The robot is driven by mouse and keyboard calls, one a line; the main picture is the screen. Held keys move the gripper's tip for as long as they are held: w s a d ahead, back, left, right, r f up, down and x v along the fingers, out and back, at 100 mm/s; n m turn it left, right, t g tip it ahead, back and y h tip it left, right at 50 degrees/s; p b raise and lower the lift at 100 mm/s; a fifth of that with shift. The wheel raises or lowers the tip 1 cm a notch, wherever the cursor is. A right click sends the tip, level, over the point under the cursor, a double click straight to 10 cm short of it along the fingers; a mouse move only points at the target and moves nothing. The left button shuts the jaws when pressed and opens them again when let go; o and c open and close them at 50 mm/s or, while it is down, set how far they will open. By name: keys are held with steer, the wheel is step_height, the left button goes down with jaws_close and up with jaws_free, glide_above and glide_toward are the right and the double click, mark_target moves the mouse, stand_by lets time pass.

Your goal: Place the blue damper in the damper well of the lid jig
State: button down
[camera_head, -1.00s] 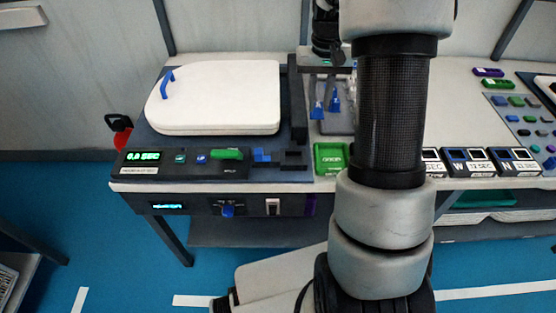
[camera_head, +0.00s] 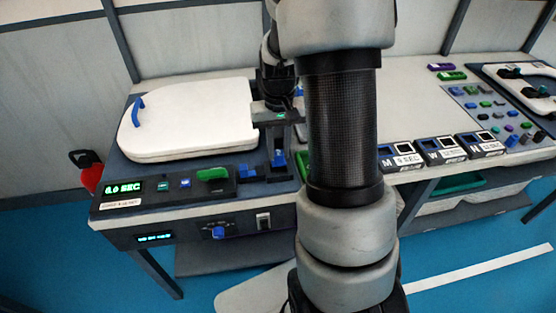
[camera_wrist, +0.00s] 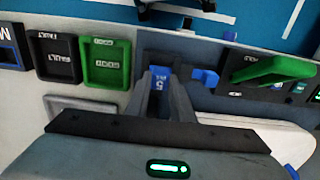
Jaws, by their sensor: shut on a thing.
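My gripper (camera_head: 279,165) points down over the front right part of the lid jig (camera_head: 165,197). It is shut on the blue damper (camera_head: 279,157). In the wrist view the damper (camera_wrist: 160,78) shows between the two grey fingers, with a pale mark on it. The damper is at the dark block that holds the damper well, right of a fixed blue part (camera_wrist: 205,77). The fingers and damper cover the well, so I cannot tell how deep the damper sits. The white lid (camera_head: 190,118) lies on the jig behind.
A green tray (camera_wrist: 107,62) and a black fault tray (camera_wrist: 55,57) stand close beside the jig. The green handle (camera_head: 213,174) is left of my gripper. Labelled boxes (camera_head: 440,150) stand farther right.

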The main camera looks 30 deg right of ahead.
mark_target(278, 152)
steer(key=shift+f, duration=1.8)
steer(key=shift+f+b, duration=0.1)
steer(key=shift+b, duration=0.25)
steer(key=shift+f, duration=0.15)
steer(key=c, duration=1.5)
jaws_free()
steer(key=shift+c, duration=0.2)
steer(key=shift+r, duration=0.2)
